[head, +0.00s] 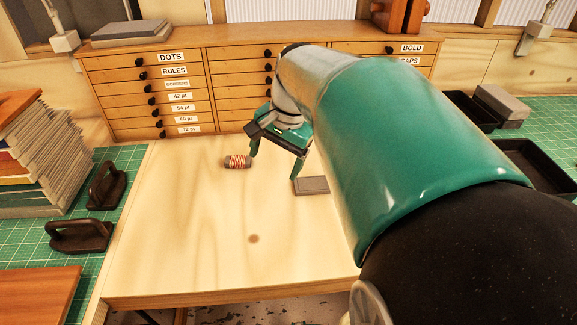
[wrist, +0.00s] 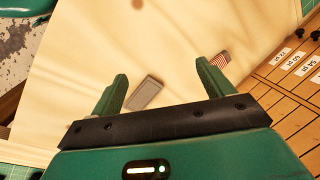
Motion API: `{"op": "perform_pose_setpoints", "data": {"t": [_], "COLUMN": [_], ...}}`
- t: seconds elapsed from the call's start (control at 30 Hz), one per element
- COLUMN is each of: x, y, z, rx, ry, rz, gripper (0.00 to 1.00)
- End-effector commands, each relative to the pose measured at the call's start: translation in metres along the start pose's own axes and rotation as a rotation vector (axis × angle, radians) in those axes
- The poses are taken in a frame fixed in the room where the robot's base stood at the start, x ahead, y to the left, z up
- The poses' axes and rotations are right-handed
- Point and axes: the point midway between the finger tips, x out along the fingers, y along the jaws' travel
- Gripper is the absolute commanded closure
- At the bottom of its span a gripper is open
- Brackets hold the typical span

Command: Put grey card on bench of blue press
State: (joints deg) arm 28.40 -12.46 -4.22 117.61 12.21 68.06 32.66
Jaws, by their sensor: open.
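The grey card (head: 311,185), a small flat grey rectangle, lies on the pale wooden table top (head: 190,235) near its back. My gripper (head: 273,167) is open and empty over the back of the table. The card lies just beyond its right finger in the head view. In the wrist view the card (wrist: 145,93) shows between the fingers of the gripper (wrist: 162,68), closer to the left one. I cannot tell whether a fingertip touches the card. No blue press is in view.
A labelled drawer cabinet (head: 190,85) stands behind the table. Dark handled tools (head: 80,236) and stacked sheets (head: 40,155) are at left, black trays (head: 545,165) at right. The table's front is clear.

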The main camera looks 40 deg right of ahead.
Motion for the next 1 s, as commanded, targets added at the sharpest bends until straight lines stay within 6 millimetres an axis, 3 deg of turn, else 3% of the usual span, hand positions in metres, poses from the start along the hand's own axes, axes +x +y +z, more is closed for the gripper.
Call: {"op": "perform_pose_setpoints", "data": {"t": [0.03,0.2,0.3,0.4,0.5,0.63,1.0], "x": [0.001,0.002,0.003,0.004,0.005,0.015,0.080], "y": [0.009,0.044,0.070,0.090,0.100,0.102,0.096], "z": [-0.028,-0.104,-0.141,-0.165,-0.176,-0.177,-0.164], "rx": [0.132,0.548,0.757,0.900,0.972,0.991,0.985], "ry": [-0.027,-0.116,-0.162,-0.196,-0.214,-0.220,-0.219], "rz": [0.008,0.017,0.020,0.021,0.022,0.022,0.024], "gripper": [0.20,0.20,0.20,0.20,0.20,0.20,0.20]}}
